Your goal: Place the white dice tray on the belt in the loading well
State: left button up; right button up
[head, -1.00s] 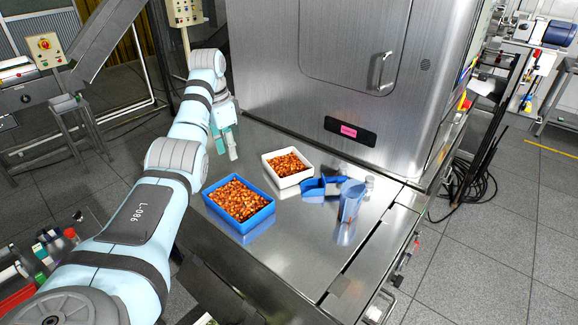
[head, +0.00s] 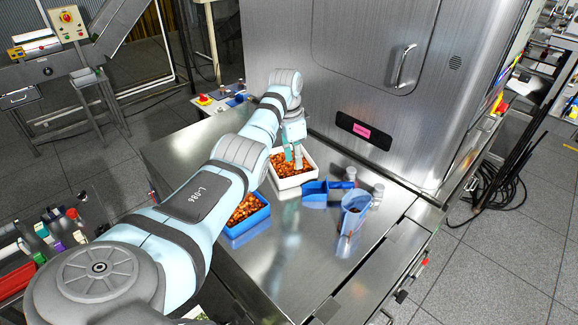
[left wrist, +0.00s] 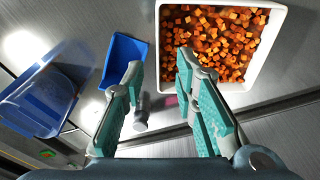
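The white dice tray (head: 299,183) is full of orange-brown cubes and stands on the steel table near the cabinet. It also shows in the left wrist view (left wrist: 234,97). My left gripper (head: 294,160) is over the tray in the head view and hides part of it. In the left wrist view my left gripper (left wrist: 159,63) is open and empty, its fingers on either side of the line of one tray wall. I cannot tell how high the tips are above the rim. My right gripper is not in view. I cannot make out the belt or a loading well.
A blue tray (head: 248,229) of similar cubes is partly behind my left arm. A blue scoop (head: 315,188), a blue jug (head: 354,211) and small grey cylinders (head: 378,190) stand right of the white tray. The steel cabinet (head: 350,85) rises behind.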

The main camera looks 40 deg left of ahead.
aim_at(299, 172)
pick_arm(q)
jog(key=f, duration=0.2)
jog(key=w+f, duration=0.1)
jog(key=f, duration=0.1)
jog(key=d+f, duration=0.1)
jog(key=f, duration=0.1)
jog(key=shift+w+f, duration=0.15)
jog(key=shift+w, duration=0.05)
jog(key=shift+s+a, duration=0.1)
jog(key=shift+s, duration=0.2)
jog(key=shift+c, duration=0.8)
grip_shut()
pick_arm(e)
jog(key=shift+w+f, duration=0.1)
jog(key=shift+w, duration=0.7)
pick_arm(q)
jog(key=shift+r, duration=0.2)
